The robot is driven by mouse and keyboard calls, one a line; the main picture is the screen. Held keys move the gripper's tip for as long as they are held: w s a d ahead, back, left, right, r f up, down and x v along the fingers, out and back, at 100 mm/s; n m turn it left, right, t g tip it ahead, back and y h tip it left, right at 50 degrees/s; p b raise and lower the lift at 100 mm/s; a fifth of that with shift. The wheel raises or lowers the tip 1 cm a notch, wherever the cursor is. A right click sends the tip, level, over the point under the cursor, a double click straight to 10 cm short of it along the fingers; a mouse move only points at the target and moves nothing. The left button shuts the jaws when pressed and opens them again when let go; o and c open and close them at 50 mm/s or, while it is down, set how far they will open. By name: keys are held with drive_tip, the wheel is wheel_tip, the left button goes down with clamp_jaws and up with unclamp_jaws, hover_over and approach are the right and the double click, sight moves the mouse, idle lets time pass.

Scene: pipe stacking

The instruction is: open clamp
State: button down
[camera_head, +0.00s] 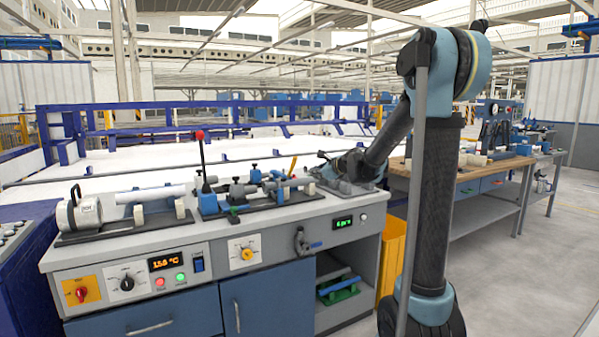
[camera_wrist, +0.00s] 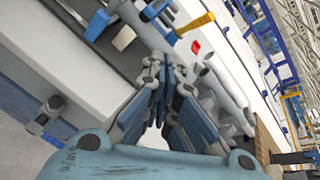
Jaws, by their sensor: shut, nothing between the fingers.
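The clamp fixture (camera_head: 250,190) sits on the bench, with blue clamp blocks, a grey pipe along it and a red-knobbed lever (camera_head: 201,150) at its left. A yellow handle (camera_head: 293,165) stands up at its right end; this handle also shows in the wrist view (camera_wrist: 195,25), beyond my fingertips. My gripper (camera_head: 329,163) is over the right part of the bench top, to the right of the yellow handle. In the wrist view my gripper (camera_wrist: 163,80) is shut and empty, apart from the handle. I cannot tell how far the clamp jaws are closed.
A machine with a white pipe (camera_head: 151,194) stands on the bench's left. The bench front (camera_head: 190,270) carries knobs and displays. An orange bin (camera_head: 391,258) stands at the bench's right, and a wooden-topped workbench (camera_head: 478,170) is beyond.

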drive_tip(key=w+a+m+t, duration=0.2)
drive_tip(key=w+a+m, duration=0.2)
drive_tip(key=w+m, duration=0.5)
drive_tip(key=n, duration=0.2)
approach(292, 168)
drive_tip(key=shift+y, duration=0.3)
drive_tip(key=x, duration=0.4)
drive_tip(key=shift+w+d, duration=0.25)
drive_tip(key=shift+d, duration=0.15)
drive_tip(key=shift+d, duration=0.1)
